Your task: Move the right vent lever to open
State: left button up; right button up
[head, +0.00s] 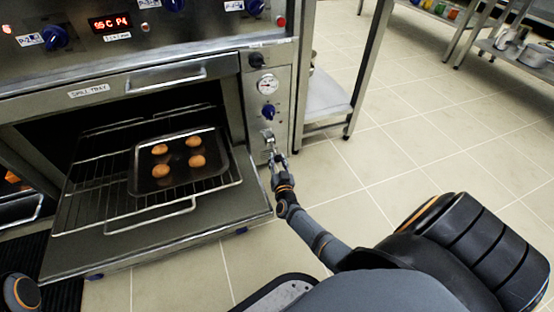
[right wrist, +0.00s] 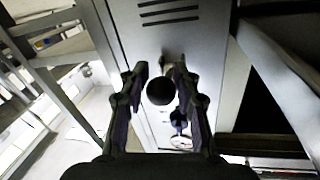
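The vent lever (head: 268,135) sits low on the narrow steel control panel right of the oven opening, below a blue knob. In the right wrist view its round black knob (right wrist: 160,91) lies between the fingertips. My right gripper (head: 277,160) is just in front of the lever, its tips close to it. In the right wrist view my right gripper (right wrist: 159,78) is open, with fingers on either side of the black knob and small gaps showing. Whether a finger touches the lever I cannot tell. My left gripper is out of view.
The oven door (head: 155,245) is folded down, with a wire rack (head: 92,218) pulled out. A dark tray (head: 181,185) on it holds several brown round items. A gauge (head: 267,84) and blue knob (head: 268,112) sit above the lever. Tiled floor to the right is clear.

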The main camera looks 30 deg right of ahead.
jog(key=o, duration=0.4)
jog(key=shift+s+f, duration=0.1)
jog(key=shift+f, duration=0.05)
notch_tip(320, 180, up, 10)
jog(key=shift+r, duration=0.1)
jog(key=shift+c, duration=0.3)
